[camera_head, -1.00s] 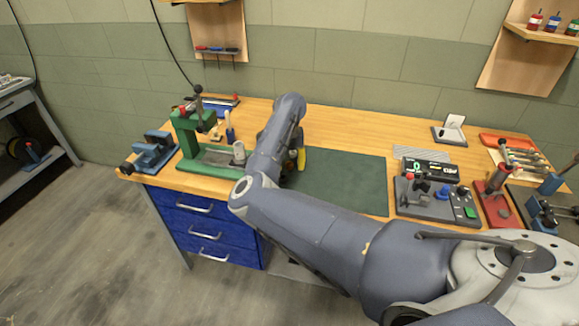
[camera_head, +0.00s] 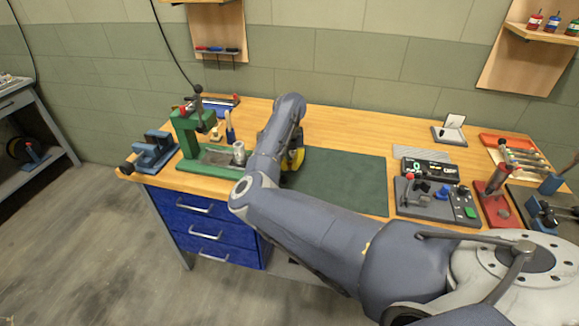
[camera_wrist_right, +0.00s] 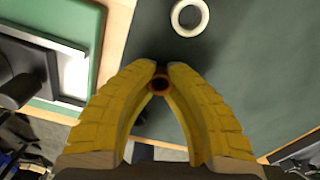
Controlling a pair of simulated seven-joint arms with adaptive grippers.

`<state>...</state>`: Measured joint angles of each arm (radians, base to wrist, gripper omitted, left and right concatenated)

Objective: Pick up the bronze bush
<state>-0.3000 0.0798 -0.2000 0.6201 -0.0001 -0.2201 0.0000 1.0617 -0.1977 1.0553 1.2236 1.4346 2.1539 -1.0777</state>
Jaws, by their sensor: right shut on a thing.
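The bronze bush (camera_wrist_right: 160,84) shows in the right wrist view as a small orange-brown ring with a dark bore. My right gripper (camera_wrist_right: 160,72) has its yellow fingers shut on the bush, one fingertip on each side of it. In the head view my right arm hides the bush, and only a bit of the yellow right gripper (camera_head: 296,158) shows beside the arm, over the left part of the dark green mat (camera_head: 345,180). I cannot tell how far the bush is from the mat. My left gripper is not in view.
A pale ring (camera_wrist_right: 190,17) lies on the mat beyond my fingertips. A green press (camera_head: 187,132) with a metal cylinder (camera_head: 239,153) on its base stands left of my right arm. A blue vise (camera_head: 152,150) is at the left edge. A grey control fixture (camera_head: 430,200) stands right of the mat.

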